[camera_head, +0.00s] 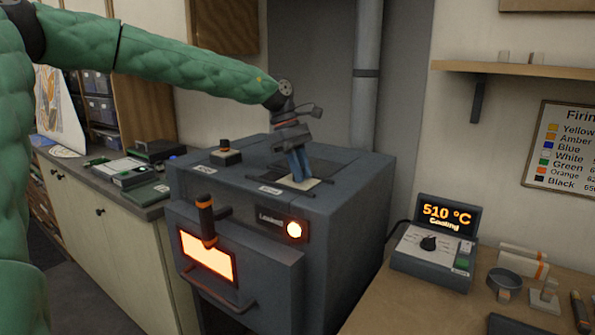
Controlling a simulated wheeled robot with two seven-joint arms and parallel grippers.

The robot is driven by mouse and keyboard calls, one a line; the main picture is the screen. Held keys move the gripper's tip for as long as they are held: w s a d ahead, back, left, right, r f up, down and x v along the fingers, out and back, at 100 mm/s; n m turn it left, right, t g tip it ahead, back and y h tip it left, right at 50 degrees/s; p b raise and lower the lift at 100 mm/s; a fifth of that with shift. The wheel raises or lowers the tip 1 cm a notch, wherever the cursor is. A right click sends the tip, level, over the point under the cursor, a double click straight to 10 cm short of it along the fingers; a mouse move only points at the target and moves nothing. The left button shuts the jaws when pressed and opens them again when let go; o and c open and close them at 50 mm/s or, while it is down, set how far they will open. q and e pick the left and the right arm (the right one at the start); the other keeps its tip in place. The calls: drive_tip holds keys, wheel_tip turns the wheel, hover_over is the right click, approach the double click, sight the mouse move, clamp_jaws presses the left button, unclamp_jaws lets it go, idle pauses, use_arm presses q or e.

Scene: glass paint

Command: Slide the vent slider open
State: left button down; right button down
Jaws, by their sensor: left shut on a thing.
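The kiln (340,210) is a dark grey box with a glowing orange window in its front door. On its top is a dark recessed vent area with a light plate of the vent slider (311,184) at its front. My left gripper (299,177) reaches down from above, its blue fingers shut on the vent slider. The fingers hide the part they hold, and how far the vent is open cannot be told. My right gripper is not in view.
A flue pipe (366,80) rises behind the kiln.

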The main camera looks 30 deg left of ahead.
use_arm(q)
drive_tip(key=c, duration=1.4)
unclamp_jaws()
drive_tip(key=shift+d, duration=0.25)
drive_tip(key=shift+o, duration=0.6)
drive_tip(key=shift+d, duration=0.2)
drive_tip(key=shift+a+r, duration=0.3)
drive_tip(key=shift+a, duration=0.05)
drive_tip(key=b+v, duration=0.1)
drive_tip(key=v, duration=0.4)
drive_tip(key=shift+r+b, duration=0.3)
drive_tip(key=shift+r, duration=0.15)
drive_tip(key=shift+a+r, duration=0.2)
drive_tip(key=shift+r, duration=0.4)
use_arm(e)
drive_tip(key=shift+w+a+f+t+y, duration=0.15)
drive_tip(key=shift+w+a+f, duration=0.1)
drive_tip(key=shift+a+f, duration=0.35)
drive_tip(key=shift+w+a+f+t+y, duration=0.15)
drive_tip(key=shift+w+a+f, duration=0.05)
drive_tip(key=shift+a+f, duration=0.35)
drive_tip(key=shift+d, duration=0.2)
